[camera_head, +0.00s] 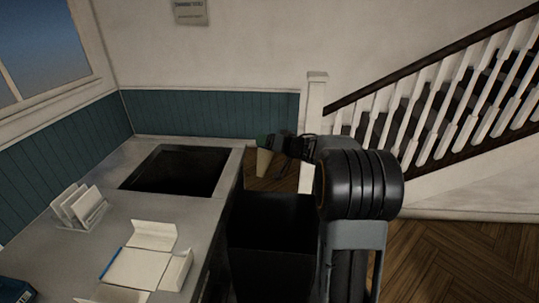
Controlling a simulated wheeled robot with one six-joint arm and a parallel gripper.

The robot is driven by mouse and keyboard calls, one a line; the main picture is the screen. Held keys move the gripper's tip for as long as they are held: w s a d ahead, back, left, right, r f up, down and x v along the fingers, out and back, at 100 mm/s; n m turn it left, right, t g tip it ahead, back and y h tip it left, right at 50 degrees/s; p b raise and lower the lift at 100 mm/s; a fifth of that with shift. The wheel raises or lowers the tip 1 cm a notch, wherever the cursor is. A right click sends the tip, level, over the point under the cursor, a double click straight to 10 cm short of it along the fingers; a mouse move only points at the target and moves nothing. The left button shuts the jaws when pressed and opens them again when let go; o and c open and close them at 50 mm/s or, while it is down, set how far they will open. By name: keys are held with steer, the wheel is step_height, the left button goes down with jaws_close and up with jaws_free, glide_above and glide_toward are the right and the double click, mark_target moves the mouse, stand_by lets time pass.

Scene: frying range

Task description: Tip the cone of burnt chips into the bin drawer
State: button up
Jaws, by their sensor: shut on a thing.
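My gripper (269,143) is shut on a pale, tapered cone (263,162) and holds it beyond the far end of the open bin drawer. The cone looks roughly upright, and my gripper partly covers its top. I cannot make out the chips inside. The bin drawer (268,207) is a dark, deep box, pulled out from the counter on its right side. Its inside is too dark to read. My arm covers part of its right side.
The grey counter (140,212) runs along the left, with a dark rectangular well (180,168) in its top. A rack of white cards (77,207) and an open white carton (145,268) stand nearer. A white stair post (314,105) rises behind my arm.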

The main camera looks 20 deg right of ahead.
steer(key=shift+s+a+r+n+t+b, duration=0.1)
steer(key=shift+n+t+b, duration=0.6)
steer(key=shift+b, duration=2.95)
steer(key=n+b, duration=0.2)
steer(key=b, duration=0.1)
steer(key=n+t+b, duration=0.1)
steer(key=n+b, duration=0.1)
steer(key=b, duration=0.2)
steer(key=shift+n+t, duration=0.3)
step_height(320, 180, up, 3)
steer(key=p, duration=0.3)
steer(key=shift+r, duration=0.15)
steer(key=shift+p, duration=0.3)
